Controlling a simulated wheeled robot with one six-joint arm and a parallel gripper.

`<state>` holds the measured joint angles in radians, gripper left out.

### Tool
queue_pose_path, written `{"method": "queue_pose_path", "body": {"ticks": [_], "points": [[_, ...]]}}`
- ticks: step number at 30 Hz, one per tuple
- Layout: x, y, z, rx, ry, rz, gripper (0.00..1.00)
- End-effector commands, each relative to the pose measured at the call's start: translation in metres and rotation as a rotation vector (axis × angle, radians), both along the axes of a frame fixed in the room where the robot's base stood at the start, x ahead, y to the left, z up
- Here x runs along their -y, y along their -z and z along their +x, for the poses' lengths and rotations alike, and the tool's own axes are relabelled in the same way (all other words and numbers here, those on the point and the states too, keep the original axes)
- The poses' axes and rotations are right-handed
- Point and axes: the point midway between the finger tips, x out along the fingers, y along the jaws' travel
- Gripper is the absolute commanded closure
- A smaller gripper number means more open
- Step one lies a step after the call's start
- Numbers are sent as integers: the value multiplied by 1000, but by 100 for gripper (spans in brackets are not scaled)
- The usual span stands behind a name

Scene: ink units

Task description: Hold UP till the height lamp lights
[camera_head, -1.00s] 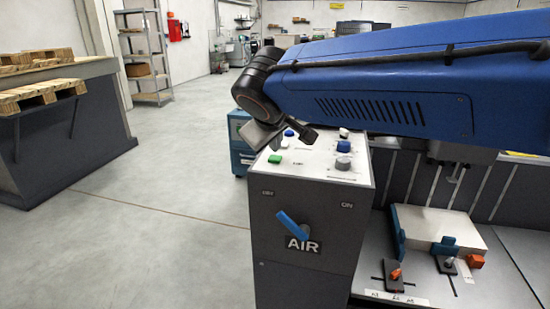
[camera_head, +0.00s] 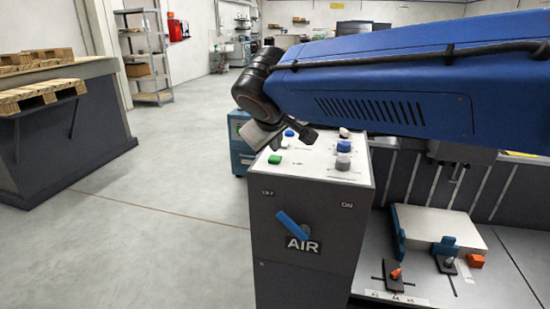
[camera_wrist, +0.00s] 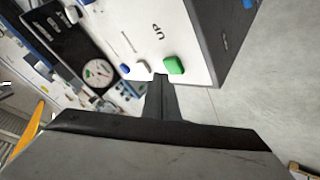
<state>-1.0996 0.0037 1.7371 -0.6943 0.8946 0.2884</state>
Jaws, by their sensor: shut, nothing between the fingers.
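A pale control panel (camera_head: 315,165) tops a grey cabinet. A green button (camera_head: 275,159) sits at its near left and also shows in the wrist view (camera_wrist: 174,65). An upside-down "UP" label (camera_wrist: 157,31) is on the panel near it. A blue button (camera_wrist: 124,69) is left of the green one in the wrist view. My gripper (camera_wrist: 161,80) is shut and empty, its tip close to the green button's lower-left edge; I cannot tell whether they touch. My wrist hides part of the panel in the head view. I cannot pick out a height lamp or whether one is lit.
A blue lever (camera_head: 292,225) sits above the "AIR" label on the cabinet front. A bench with a pale block (camera_head: 440,226) and orange-tipped clamps stands at right. A round dial (camera_wrist: 99,73) shows in the wrist view. The floor at left is open.

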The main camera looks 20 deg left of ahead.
Motion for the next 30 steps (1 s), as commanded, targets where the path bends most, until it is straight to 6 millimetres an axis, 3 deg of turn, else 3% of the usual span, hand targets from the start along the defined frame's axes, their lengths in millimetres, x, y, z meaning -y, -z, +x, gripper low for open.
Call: {"method": "queue_pose_path", "body": {"ticks": [30], "points": [[0, 10, 0, 0, 0, 0, 100]]}}
